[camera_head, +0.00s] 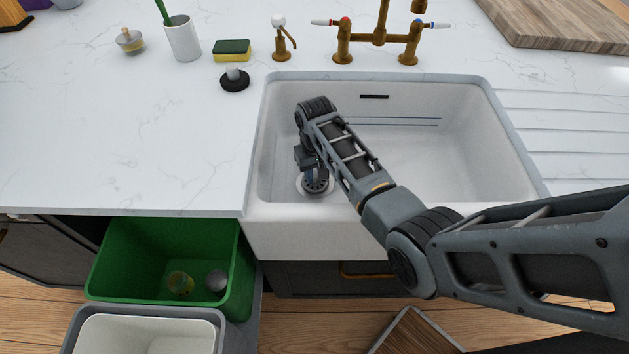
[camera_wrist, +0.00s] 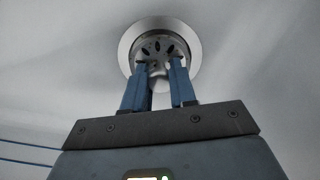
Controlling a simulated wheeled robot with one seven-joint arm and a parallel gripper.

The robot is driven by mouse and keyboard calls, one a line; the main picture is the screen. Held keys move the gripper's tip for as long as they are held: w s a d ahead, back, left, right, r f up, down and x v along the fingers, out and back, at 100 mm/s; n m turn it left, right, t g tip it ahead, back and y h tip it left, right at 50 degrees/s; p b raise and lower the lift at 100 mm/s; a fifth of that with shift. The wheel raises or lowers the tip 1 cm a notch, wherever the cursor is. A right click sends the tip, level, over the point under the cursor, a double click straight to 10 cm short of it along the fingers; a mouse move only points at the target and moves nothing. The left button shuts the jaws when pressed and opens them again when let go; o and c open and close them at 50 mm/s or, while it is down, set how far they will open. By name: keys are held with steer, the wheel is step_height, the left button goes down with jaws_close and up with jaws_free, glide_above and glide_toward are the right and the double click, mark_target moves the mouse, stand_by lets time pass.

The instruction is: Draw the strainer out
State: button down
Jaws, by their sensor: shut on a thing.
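The strainer (camera_wrist: 160,45) is a round metal basket with dark slots, seen in the wrist view inside the pale ring of the drain (camera_wrist: 192,62) in the sink floor. My gripper (camera_wrist: 162,62) reaches down to it, its two blue fingers shut on a part of the strainer at its middle. The fingertips hide part of the strainer. The strainer still appears within the drain ring; I cannot tell whether it is raised. In the head view my arm reaches into the white sink (camera_head: 420,165), and the drain ring (camera_head: 301,186) shows only in part beneath my wrist.
A brass tap (camera_head: 379,36) stands behind the sink. A black stopper (camera_head: 235,80), a sponge (camera_head: 232,50), a cup (camera_head: 183,40) and a soap pump (camera_head: 281,45) stand on the counter. A green bin (camera_head: 110,265) with items inside is open below, beside a grey bin (camera_head: 145,313).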

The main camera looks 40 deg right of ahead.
mark_target(315, 173)
steer(key=shift+r+p, duration=0.3)
steer(key=shift+r, duration=1.6)
